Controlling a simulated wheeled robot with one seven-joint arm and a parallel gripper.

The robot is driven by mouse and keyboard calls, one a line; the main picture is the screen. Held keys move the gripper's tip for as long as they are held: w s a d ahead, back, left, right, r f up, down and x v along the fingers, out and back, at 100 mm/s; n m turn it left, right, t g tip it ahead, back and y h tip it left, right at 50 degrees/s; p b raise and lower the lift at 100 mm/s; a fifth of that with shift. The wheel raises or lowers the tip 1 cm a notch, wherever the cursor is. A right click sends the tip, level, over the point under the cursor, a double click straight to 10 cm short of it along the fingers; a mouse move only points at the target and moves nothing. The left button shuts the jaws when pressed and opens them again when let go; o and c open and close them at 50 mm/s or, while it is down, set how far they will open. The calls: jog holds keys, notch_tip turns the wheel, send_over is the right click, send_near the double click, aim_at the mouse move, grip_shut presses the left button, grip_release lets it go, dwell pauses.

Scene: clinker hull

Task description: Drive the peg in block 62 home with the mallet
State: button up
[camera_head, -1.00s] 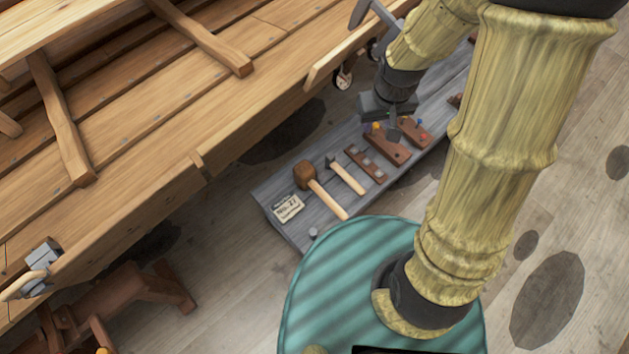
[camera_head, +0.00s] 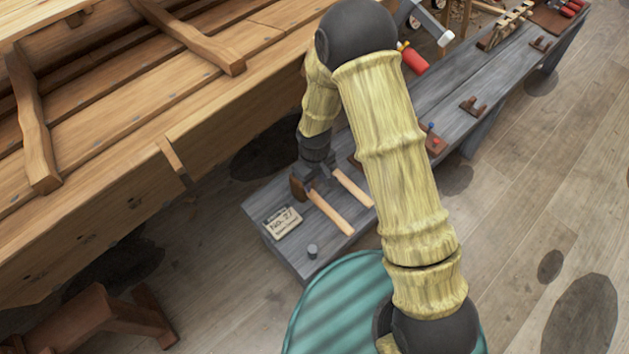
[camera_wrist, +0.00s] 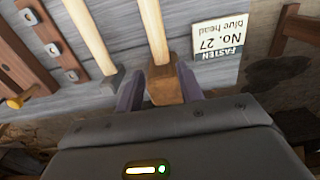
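The mallet, with a brown wooden head (camera_wrist: 163,86) and pale handle (camera_head: 331,212), lies on the grey bench. My gripper (camera_head: 305,180) is low over its head. In the wrist view, my gripper's two purple fingers (camera_wrist: 160,92) stand apart on either side of the head; contact with it is not clear. A brown block with a blue peg (camera_head: 433,141) shows partly behind my arm. In the wrist view an orange peg (camera_wrist: 20,100) stands out from a brown block (camera_wrist: 12,55) at the left edge. No block number is readable, so I cannot tell which is block 62.
A hammer (camera_head: 352,187) lies beside the mallet. A brown strip with metal squares (camera_wrist: 50,45) lies beyond it. The wooden hull (camera_head: 120,130) rises close on the left.

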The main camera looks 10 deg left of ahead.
aim_at(314, 194)
notch_tip(314, 194, down, 9)
jog(key=b, duration=0.7)
dwell(0.3)
jog(key=shift+c, duration=0.3)
grip_shut()
jog(key=shift+r, duration=0.15)
dwell(1.4)
jog(key=shift+r+p, duration=0.35)
jog(key=shift+p, duration=0.05)
jog(key=shift+r, duration=0.15)
